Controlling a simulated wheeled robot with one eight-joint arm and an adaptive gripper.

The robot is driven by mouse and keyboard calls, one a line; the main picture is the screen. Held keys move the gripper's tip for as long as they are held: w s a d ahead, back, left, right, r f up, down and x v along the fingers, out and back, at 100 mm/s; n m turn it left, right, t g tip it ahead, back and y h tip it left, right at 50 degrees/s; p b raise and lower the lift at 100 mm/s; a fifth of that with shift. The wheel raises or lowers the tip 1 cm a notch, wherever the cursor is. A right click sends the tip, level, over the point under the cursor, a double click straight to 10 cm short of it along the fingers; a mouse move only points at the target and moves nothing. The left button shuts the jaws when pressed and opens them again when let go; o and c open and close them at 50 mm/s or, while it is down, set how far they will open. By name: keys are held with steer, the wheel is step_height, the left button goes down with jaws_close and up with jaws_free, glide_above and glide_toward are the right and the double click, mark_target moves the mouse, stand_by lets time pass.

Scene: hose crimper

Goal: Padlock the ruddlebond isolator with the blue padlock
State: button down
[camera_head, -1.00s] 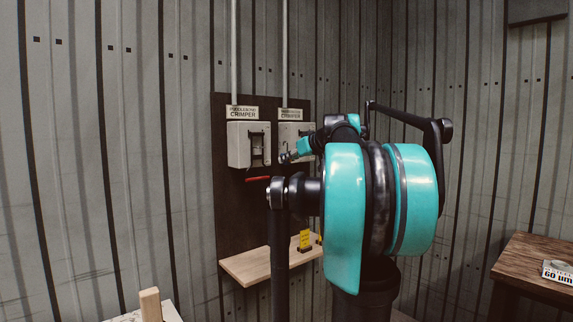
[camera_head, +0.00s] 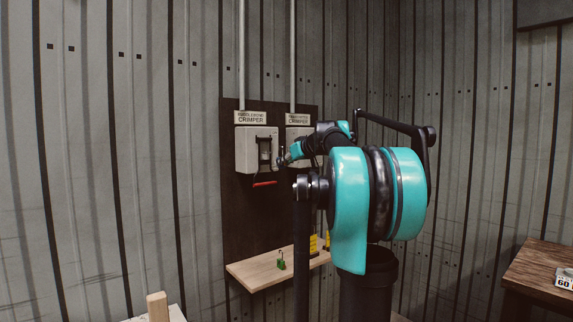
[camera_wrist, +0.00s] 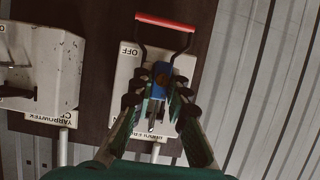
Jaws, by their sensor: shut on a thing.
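The ruddlebond isolator (camera_head: 250,149) is the left grey box on the dark board, its red-handled lever (camera_head: 264,184) hanging down. In the wrist view, which is upside down, the isolator (camera_wrist: 126,72) sits beneath the fingers, with its red handle (camera_wrist: 165,22) at the top beside the OFF mark. My gripper (camera_wrist: 160,92) is shut on the blue padlock (camera_wrist: 160,77), held in front of the isolator's face. Fingers and body hide the shackle, so I cannot tell whether it passes through anything. In the head view my gripper (camera_head: 282,161) is at the isolator's right edge; the padlock is not distinguishable there.
A second isolator (camera_wrist: 38,65), labelled Yarrowtek, is mounted beside it. Below is a wooden shelf (camera_head: 252,276) with a green padlock (camera_head: 281,261) and yellow tags (camera_head: 314,243). A brown table (camera_head: 535,268) stands at the right.

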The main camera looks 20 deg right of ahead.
steer(key=shift+w+a, duration=0.5)
steer(key=shift+w, duration=0.75)
steer(key=shift+w+a, duration=0.55)
steer(key=shift+w, duration=0.65)
steer(key=shift+w+a, duration=0.5)
steer(key=shift+w, duration=0.75)
steer(key=shift+f, duration=0.85)
steer(key=c, duration=1.4)
jaws_free()
